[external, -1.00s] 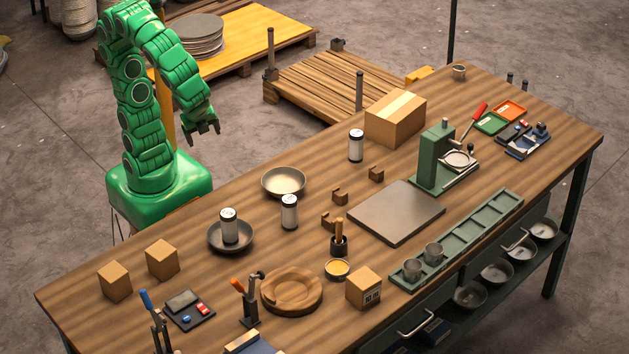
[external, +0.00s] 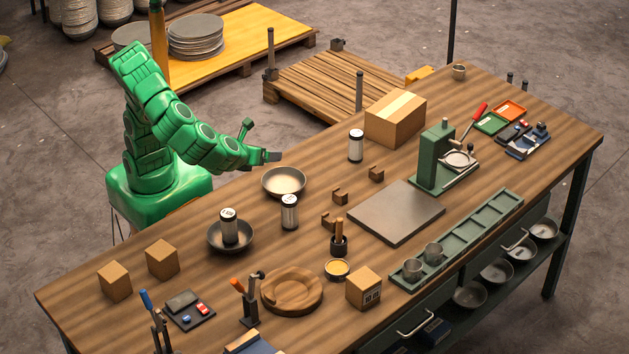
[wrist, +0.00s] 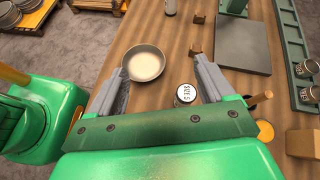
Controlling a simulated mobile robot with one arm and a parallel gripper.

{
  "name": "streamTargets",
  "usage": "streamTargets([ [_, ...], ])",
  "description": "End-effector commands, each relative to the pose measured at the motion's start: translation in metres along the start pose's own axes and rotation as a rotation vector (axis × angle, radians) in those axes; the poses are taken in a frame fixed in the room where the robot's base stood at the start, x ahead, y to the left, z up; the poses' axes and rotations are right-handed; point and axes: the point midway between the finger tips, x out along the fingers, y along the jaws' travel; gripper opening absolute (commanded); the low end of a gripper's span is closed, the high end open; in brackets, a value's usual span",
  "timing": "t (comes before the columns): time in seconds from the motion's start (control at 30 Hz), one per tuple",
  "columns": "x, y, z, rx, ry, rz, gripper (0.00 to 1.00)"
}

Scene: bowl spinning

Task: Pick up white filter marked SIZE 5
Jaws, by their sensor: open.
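Brown hooked blocks (external: 340,196) and a grey plate (external: 396,213) lie to the right of the filter. A wooden dish (external: 291,290) and a small cup (external: 337,269) stand nearer the front.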

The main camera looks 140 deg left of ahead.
Motion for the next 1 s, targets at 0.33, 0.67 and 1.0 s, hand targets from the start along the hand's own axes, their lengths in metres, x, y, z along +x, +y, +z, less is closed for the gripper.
streamTargets([
  [0.33, -0.013, -0.035, -0.019, 0.146, -0.093, -0.076, 0.82],
  [0.67, 0.000, -0.041, -0.056, 0.202, -0.131, -0.098, 0.82],
  [1.0, 0.038, -0.031, -0.120, 0.202, -0.131, -0.098, 0.82],
])
